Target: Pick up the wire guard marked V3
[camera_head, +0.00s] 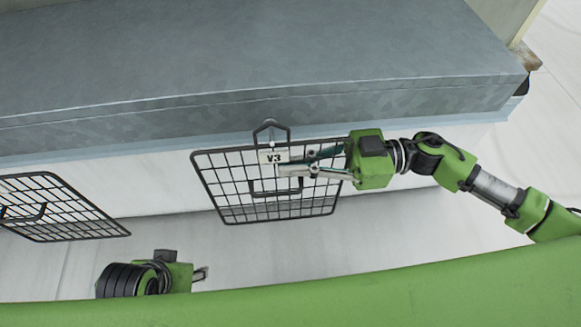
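The wire guard marked V3 (234,205) is a dark grid panel in the middle of the camera_head view, in front of the metal unit's white side. Its white V3 label (273,157) is near the top edge. A loop stands above the label and a handle is on the grid's face. My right gripper (284,165) comes in from the right, its fingers over the guard's upper right part beside the label. The fingers look apart, with no wire clearly between them. My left gripper (203,273) is low, left of centre, mostly hidden; its finger state is unclear.
A second wire guard (70,213) is at the left edge, partly cut off. The long grey metal unit (240,50) fills the top. Pale floor (350,235) lies below the guards and is clear between them.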

